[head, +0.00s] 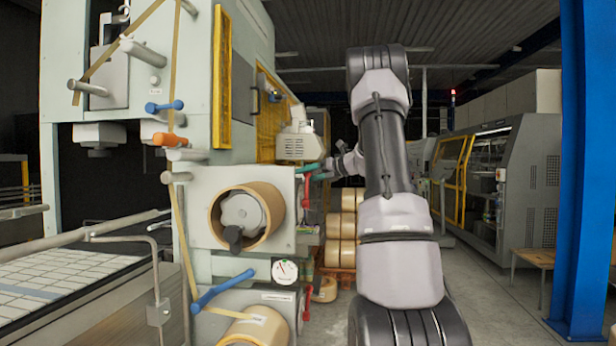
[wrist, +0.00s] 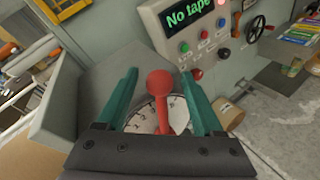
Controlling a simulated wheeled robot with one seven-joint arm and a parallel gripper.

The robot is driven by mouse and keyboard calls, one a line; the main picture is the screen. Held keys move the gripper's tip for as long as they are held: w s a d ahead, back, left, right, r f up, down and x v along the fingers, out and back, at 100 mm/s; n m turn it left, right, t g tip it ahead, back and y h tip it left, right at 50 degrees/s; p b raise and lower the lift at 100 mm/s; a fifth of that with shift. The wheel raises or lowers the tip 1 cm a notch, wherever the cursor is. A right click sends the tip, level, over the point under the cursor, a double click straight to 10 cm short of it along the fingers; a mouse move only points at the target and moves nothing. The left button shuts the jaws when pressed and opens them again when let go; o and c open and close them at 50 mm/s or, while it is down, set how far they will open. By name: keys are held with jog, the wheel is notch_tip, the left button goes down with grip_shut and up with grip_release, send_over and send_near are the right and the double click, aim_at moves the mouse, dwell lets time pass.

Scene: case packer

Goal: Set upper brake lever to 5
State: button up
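The upper brake lever is red with a ball knob (wrist: 159,83) and stands over a round white dial (wrist: 146,127) with printed marks in the wrist view. The dial's numbers are too small and too covered to read surely. My gripper (wrist: 159,74) is open, with one green finger on each side of the lever and a visible gap on both sides.
A second red lever (head: 307,302) is lower on the machine. A control panel (wrist: 205,35) reading "No tape" stands beyond the fingers. Tape rolls (head: 268,200) and blue handles (head: 222,288) stick out on the machine's near side. A blue post (head: 583,170) stands at right.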

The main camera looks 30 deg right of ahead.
aim_at(307, 181)
jog(key=v, duration=1)
jog(key=shift+s+d, duration=0.15)
jog(key=shift+s, duration=0.2)
jog(key=shift+r, duration=0.15)
jog(key=shift+c, duration=1.3)
jog(key=shift+a, duration=0.25)
jog(key=c, duration=0.5)
jog(key=s+a+m+t, duration=0.1)
jog(key=a+m, duration=0.1)
jog(key=s+a+f+m+t, duration=0.1)
jog(key=m, duration=0.1)
jog(key=s+a+f+m+t, duration=0.1)
jog(key=a+m, duration=0.1)
jog(key=m, duration=0.1)
jog(key=shift+a+f+h, duration=0.1)
jog(key=shift+a+h, duration=0.2)
grip_shut()
jog(key=s+a+f+m+t+h, duration=0.1)
jog(key=s+f+m+t+h, duration=0.3)
jog(key=m, duration=0.4)
jog(key=w+r+g, duration=0.1)
jog(key=w+r, duration=0.2)
jog(key=w, duration=0.8)
jog(key=shift+w+d+m, duration=0.2)
jog(key=shift+w+m, duration=0.1)
